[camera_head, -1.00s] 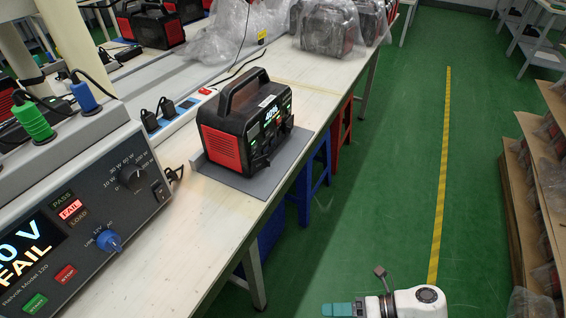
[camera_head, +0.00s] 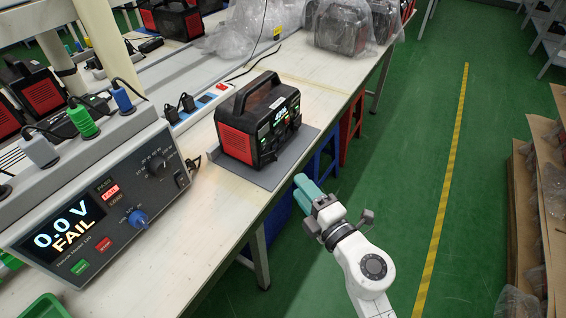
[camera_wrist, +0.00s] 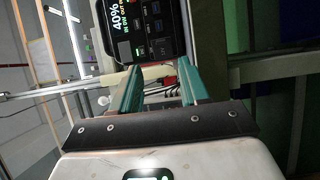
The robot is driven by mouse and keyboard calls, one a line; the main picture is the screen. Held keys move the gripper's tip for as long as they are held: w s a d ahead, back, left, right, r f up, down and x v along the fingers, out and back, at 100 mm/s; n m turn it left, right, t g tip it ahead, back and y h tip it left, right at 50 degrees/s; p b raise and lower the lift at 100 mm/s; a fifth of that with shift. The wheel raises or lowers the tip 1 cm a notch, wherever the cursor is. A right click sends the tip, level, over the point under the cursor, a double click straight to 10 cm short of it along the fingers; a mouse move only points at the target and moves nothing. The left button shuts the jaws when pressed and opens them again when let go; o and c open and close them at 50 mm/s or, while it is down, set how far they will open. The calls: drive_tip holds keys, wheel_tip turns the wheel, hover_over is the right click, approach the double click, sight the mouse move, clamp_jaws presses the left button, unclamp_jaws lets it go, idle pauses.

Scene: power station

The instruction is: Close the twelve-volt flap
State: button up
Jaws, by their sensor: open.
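The power station (camera_head: 258,118) is a black box with red side panels and a top handle. It stands upright on a grey mat (camera_head: 245,176) near the bench edge. Its front, with a lit display and ports, faces right in the head view. The twelve-volt flap is too small to make out on that front. My gripper (camera_head: 302,181), with green fingers, is open and empty beside the bench edge, apart from the station. In the wrist view the station's front (camera_wrist: 145,30) shows ahead, beyond the open fingers (camera_wrist: 159,75); its display reads 40%.
A tester (camera_head: 100,205) with a FAIL display stands on the bench at left. A white power strip (camera_head: 208,108) lies behind the station. Plastic-wrapped units (camera_head: 340,25) stand farther back. The green aisle right of the bench is free up to the shelves (camera_head: 530,200).

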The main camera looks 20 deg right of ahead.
sight(269, 160)
drive_tip(key=w, duration=0.3)
drive_tip(key=w+a, duration=0.1)
drive_tip(key=w, duration=0.5)
drive_tip(key=shift+w+a+f+b, duration=0.1)
drive_tip(key=shift+w+a+b, duration=0.2)
drive_tip(key=shift+b, duration=0.1)
drive_tip(key=shift+c, duration=0.2)
clamp_jaws()
